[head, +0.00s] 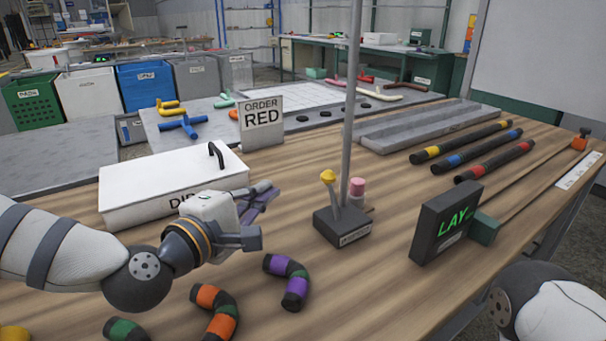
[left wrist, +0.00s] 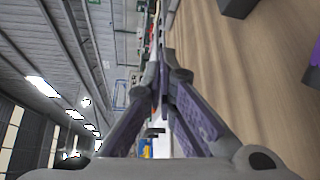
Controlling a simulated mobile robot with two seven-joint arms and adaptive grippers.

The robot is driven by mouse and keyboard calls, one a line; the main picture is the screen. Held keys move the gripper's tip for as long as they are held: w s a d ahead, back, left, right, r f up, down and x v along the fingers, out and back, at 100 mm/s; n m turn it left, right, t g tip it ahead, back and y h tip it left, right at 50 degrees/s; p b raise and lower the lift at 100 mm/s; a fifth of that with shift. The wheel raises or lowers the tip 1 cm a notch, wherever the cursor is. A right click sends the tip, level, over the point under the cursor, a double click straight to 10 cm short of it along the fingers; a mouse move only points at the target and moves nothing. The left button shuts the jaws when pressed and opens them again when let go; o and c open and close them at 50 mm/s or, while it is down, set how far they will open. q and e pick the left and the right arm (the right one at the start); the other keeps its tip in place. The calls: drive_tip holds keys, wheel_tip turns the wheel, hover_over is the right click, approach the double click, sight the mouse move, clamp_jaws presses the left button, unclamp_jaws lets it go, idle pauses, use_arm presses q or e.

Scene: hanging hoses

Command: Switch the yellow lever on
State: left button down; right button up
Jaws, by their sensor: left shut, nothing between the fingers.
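The yellow lever (head: 328,177) stands on a dark labelled switch box (head: 342,228) near the middle of the table. Its knob leans slightly to the left, beside a thin grey pole. My left gripper (head: 266,193) is to the left of the lever, apart from it, above the table in front of the white lidded box. Its purple-grey fingers are shut with nothing between them; they also meet in the left wrist view (left wrist: 165,62). My right gripper is out of view; only part of my right arm shows at the lower right.
A pink knob (head: 357,187) stands just behind the pole (head: 352,100). The white lidded box (head: 150,187) is close behind my left gripper. A dark LAY display (head: 446,224) stands right of the switch box. Curved hoses, one purple-banded (head: 294,290), lie in front.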

sight(332, 196)
use_arm(q)
drive_tip(key=x, duration=1)
drive_tip(key=shift+s+d+b, duration=0.1)
drive_tip(key=shift+d+b, duration=0.05)
drive_tip(key=shift+b, duration=0.15)
drive_tip(key=s+d, duration=0.1)
drive_tip(key=s+d+p, duration=0.1)
drive_tip(key=shift+s+d+r, duration=0.15)
drive_tip(key=shift+s+r, duration=0.25)
drive_tip(key=shift+r, duration=0.1)
drive_tip(key=shift+s+d+r+m, duration=0.15)
drive_tip(key=shift+s+m, duration=0.1)
drive_tip(key=shift+m, duration=0.05)
